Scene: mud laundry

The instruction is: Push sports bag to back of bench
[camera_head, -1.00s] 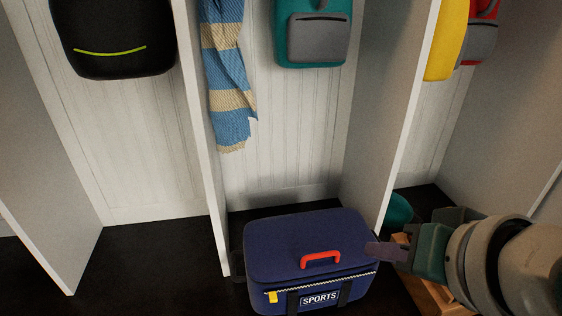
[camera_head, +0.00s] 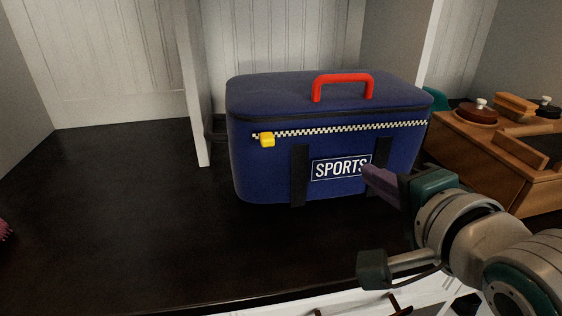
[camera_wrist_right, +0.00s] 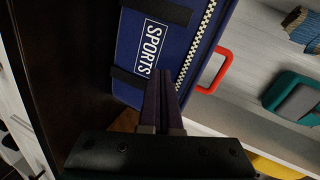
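The dark blue sports bag (camera_head: 270,165) stands upright on the dark bench top (camera_head: 110,215), with its SPORTS label facing me. It has a red handle (camera_head: 343,80) on top and a yellow zip pull. In the right wrist view the bag (camera_wrist_right: 190,40) appears turned on its side. My right gripper (camera_head: 372,180) is at the front face, by the right end of the label. Its purple fingers (camera_wrist_right: 165,85) lie together with nothing between them. I cannot tell whether the tips touch the bag.
White dividers stand behind the bag, one at its left (camera_head: 196,90). A wooden box (camera_head: 495,155) with dark-lidded items on it stands to the right. The bench left of the bag is clear.

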